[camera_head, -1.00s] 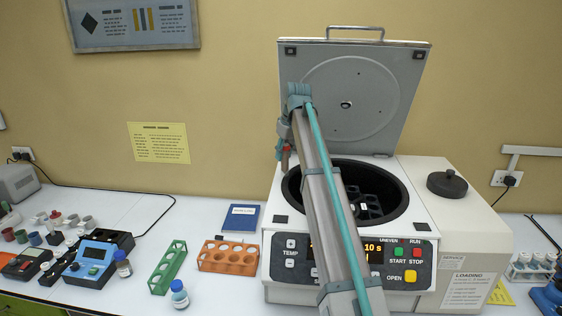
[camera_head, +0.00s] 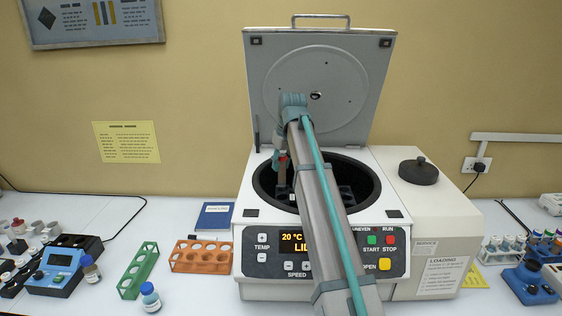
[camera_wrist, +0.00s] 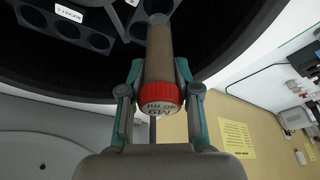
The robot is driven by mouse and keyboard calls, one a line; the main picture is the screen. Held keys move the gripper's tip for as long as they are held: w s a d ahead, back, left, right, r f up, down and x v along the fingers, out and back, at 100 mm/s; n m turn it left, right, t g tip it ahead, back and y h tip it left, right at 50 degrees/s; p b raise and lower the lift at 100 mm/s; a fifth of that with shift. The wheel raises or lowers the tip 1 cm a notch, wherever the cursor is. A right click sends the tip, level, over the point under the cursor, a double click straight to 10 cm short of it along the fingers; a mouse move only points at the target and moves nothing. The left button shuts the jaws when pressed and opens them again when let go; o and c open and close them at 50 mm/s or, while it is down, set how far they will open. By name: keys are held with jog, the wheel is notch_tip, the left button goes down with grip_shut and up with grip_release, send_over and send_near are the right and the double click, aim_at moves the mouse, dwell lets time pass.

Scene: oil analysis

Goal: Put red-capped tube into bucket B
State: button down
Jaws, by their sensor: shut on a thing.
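My gripper (camera_wrist: 160,90) is shut on the red-capped tube (camera_wrist: 160,50), just below its red cap (camera_wrist: 160,94), which carries writing. The tube's other end points into the centrifuge bowl. In the head view the tube (camera_head: 282,160) hangs from my gripper over the left part of the open bowl (camera_head: 262,182). The wrist view shows a dark bucket labelled "BUCKET C" (camera_wrist: 82,30) with several round holes, and part of another bucket at the top edge. I cannot tell which bucket is B. My arm hides much of the bowl in the head view.
The centrifuge lid (camera_head: 350,90) stands open behind the bowl. The control panel (camera_head: 380,250) is in front. A green rack (camera_head: 140,270), an orange rack (camera_head: 200,257) and a small blue-capped bottle (camera_head: 150,297) stand at the left. A black knob (camera_head: 418,172) is right of the bowl.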

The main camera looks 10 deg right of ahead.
aim_at(281, 186)
jog(key=shift+f+b, duration=2.1)
jog(key=shift+f, duration=2.7)
jog(key=c, duration=0.7)
grip_release()
jog(key=shift+c, duration=0.2)
jog(key=shift+r, duration=0.1)
